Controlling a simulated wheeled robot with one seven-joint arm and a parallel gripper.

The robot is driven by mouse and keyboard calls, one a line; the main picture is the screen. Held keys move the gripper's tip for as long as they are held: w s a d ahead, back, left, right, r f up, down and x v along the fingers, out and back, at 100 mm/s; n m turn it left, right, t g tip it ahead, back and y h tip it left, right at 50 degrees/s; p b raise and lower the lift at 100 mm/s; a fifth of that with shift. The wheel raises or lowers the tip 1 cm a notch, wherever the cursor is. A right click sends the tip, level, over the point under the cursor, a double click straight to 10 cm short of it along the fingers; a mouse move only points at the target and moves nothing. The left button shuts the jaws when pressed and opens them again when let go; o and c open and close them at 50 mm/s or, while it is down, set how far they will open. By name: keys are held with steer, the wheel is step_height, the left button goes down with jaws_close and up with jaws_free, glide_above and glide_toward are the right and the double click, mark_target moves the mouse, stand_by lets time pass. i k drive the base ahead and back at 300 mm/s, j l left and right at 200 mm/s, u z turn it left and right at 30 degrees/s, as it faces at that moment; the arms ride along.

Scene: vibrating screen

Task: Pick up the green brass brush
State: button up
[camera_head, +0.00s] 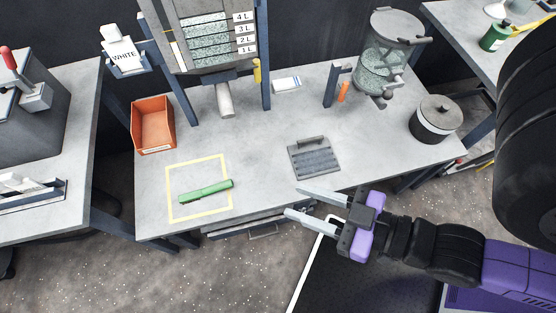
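The green brush (206,191) lies flat on the grey table inside a yellow outlined square (168,207), near the table's front left. Its bristles are too small to make out. My gripper (291,201) is to the right of the brush, near the table's front edge, with its fingers pointing left. Its two grey fingers are apart with nothing between them. It does not touch the brush.
An orange bin (153,125) stands behind the yellow square. A dark grey ridged tray with a handle (314,158) lies right of the brush. A screen tower (212,30), a clear hopper (390,55) and a lidded pot (436,120) stand farther back. The table's middle is mostly clear.

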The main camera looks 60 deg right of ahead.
mark_target(190, 196)
steer(key=i+j, duration=0.2)
steer(key=j, duration=0.15)
steer(key=i+j, duration=0.25)
steer(key=j, duration=0.15)
steer(key=i+j, duration=0.2)
steer(key=j, duration=0.15)
steer(key=i+j, duration=0.2)
steer(key=j, duration=0.15)
